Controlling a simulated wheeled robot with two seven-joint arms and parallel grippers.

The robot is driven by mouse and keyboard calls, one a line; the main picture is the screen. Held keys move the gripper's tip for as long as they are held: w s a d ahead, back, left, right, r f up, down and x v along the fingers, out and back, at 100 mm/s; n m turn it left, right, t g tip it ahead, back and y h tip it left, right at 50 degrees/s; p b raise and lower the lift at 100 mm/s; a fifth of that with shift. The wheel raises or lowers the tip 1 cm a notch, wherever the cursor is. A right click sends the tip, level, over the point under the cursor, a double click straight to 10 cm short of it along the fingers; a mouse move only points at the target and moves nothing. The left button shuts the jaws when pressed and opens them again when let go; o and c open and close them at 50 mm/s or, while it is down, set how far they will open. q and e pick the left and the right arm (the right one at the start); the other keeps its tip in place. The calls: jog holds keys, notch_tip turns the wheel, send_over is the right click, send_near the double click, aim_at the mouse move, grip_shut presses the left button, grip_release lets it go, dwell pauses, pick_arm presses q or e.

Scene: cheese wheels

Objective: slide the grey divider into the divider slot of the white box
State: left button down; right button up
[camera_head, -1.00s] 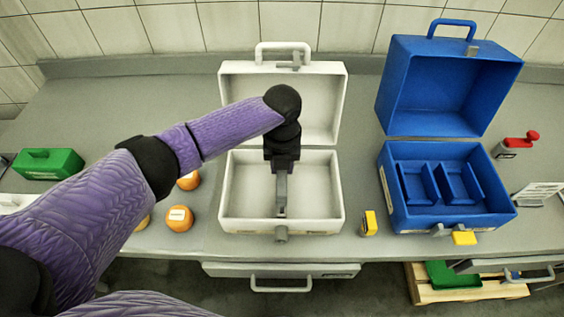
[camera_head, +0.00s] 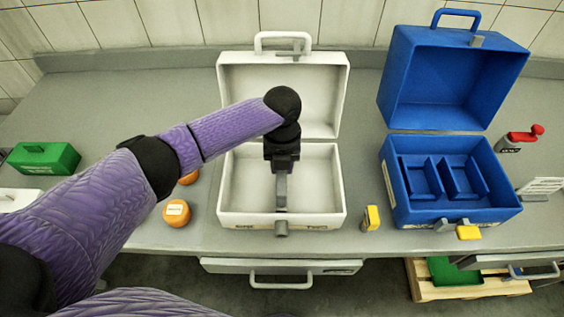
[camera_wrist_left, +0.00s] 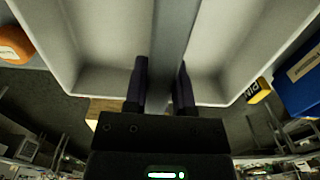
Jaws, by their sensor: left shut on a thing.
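The white box (camera_head: 330,216) stands open on the counter, its lid (camera_head: 325,95) raised at the back. My left gripper (camera_head: 281,176) is over the middle of the box, pointing down. It is shut on the grey divider (camera_head: 281,198), which shows as a narrow upright strip inside the box outline. In the left wrist view the divider (camera_wrist_left: 176,45) runs between the two dark fingers (camera_wrist_left: 160,88), with white box walls on both sides. The divider slot and the divider's lower edge are hidden, so I cannot tell whether it is in the slot. My right gripper is not in view.
A blue box (camera_head: 400,214) with inner compartments stands open at the right. A small yellow block (camera_head: 371,218) is between the boxes. An orange wheel (camera_head: 177,212) lies left of the white box, and a green case (camera_head: 45,157) is further left. A drawer (camera_head: 220,265) is below the counter.

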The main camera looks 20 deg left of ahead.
pick_arm(q)
jog(key=shift+f+b, duration=0.6)
jog(key=shift+f, duration=0.3)
jog(key=shift+c, duration=1.8)
grip_release()
jog(key=shift+r, duration=0.15)
notch_tip(320, 180, up, 10)
jog(key=shift+f+p, duration=0.1)
jog(key=shift+p, duration=0.95)
